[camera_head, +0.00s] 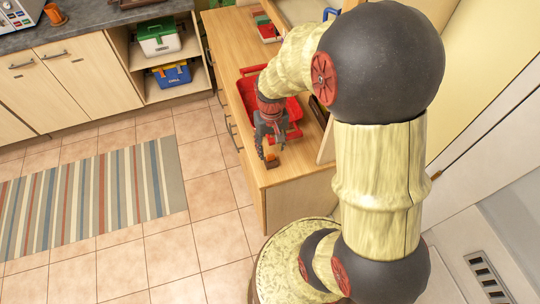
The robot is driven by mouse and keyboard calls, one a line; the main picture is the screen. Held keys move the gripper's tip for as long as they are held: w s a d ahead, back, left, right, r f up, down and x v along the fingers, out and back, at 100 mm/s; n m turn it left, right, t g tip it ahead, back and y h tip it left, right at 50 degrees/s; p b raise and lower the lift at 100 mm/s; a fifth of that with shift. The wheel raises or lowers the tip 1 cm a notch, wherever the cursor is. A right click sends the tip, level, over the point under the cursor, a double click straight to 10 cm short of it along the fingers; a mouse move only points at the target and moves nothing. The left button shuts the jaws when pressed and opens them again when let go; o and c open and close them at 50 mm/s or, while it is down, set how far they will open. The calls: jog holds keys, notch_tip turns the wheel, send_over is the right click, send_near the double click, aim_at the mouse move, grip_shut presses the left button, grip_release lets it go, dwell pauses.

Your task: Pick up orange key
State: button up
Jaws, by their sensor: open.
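My gripper (269,148) is open, pointing down over the front part of the wooden counter beside the red bin. A small orange and brown item (271,161) lies on the counter at the fingertips. It may be the orange key, but it is too small to make out its shape. I cannot tell whether the fingers touch it or stand around it.
A red bin (246,88) stands on the wooden counter (290,172) just behind my gripper. A dark item and an upright board are to its right. Shelves at the back hold a green-and-white box (158,37) and a blue box (172,75). A striped rug (90,200) lies on the open tiled floor.

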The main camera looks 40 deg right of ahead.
aim_at(270, 155)
jog(key=shift+s+a+f, duration=0.1)
jog(key=shift+a+f, duration=0.1)
jog(key=shift+f, duration=0.15)
jog(key=f, duration=0.1)
jog(key=f+b, duration=0.1)
jog(key=f, duration=0.3)
jog(key=shift+w+d, duration=0.3)
jog(key=shift+w, duration=0.05)
jog(key=shift+c, duration=1.4)
jog(key=c, duration=0.7)
